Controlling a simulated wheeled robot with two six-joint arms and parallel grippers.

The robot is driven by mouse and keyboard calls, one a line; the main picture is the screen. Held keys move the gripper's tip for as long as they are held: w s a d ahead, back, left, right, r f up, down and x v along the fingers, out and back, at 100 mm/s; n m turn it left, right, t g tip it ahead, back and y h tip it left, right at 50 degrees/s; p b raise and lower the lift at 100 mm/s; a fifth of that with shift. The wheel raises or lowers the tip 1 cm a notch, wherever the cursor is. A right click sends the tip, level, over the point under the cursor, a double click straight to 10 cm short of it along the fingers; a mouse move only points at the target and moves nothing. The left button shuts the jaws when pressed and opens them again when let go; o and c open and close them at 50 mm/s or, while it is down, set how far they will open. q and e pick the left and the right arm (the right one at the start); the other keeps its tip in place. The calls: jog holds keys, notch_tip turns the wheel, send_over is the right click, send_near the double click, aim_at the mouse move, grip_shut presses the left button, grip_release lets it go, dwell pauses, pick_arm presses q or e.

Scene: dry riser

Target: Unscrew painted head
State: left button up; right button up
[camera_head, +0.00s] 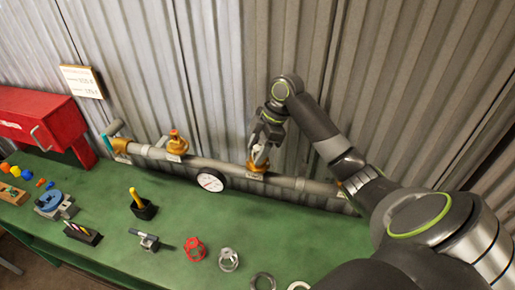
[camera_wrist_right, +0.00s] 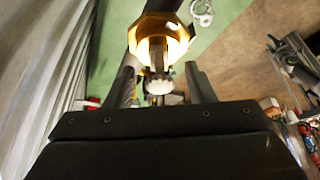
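Brass fittings with heads sit on a grey pipe (camera_head: 215,165) along the wall. My right gripper (camera_head: 261,151) is over the middle fitting (camera_head: 256,168), pointing down at it. In the right wrist view, a pale toothed head (camera_wrist_right: 159,87) stands out of a gold cup (camera_wrist_right: 158,40). It lies between my right gripper's fingers (camera_wrist_right: 160,90), which are apart with a gap on each side. My left gripper is not in view.
A round gauge (camera_head: 210,182) hangs on the pipe close left of the gripper. The green bench (camera_head: 120,240) holds a red cage (camera_head: 194,249), a grey cage (camera_head: 228,259), a clamp-like tool (camera_head: 144,239) and a black holder (camera_head: 144,209). A red box (camera_head: 40,122) stands far left.

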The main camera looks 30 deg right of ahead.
jog(key=m, duration=0.2)
jog(key=m+t, duration=0.1)
jog(key=m, duration=0.1)
jog(key=shift+m+t+h, duration=0.3)
jog(key=shift+m+h, duration=0.1)
jog(key=m+t+h, duration=0.1)
jog(key=m, duration=0.5)
jog(key=m+h, duration=0.1)
jog(key=shift+m+t+h, duration=0.3)
jog(key=shift+m, duration=0.1)
jog(key=m+h, duration=0.2)
jog(key=m, duration=0.2)
jog(key=shift+w+m, duration=0.1)
jog(key=shift+m, duration=0.2)
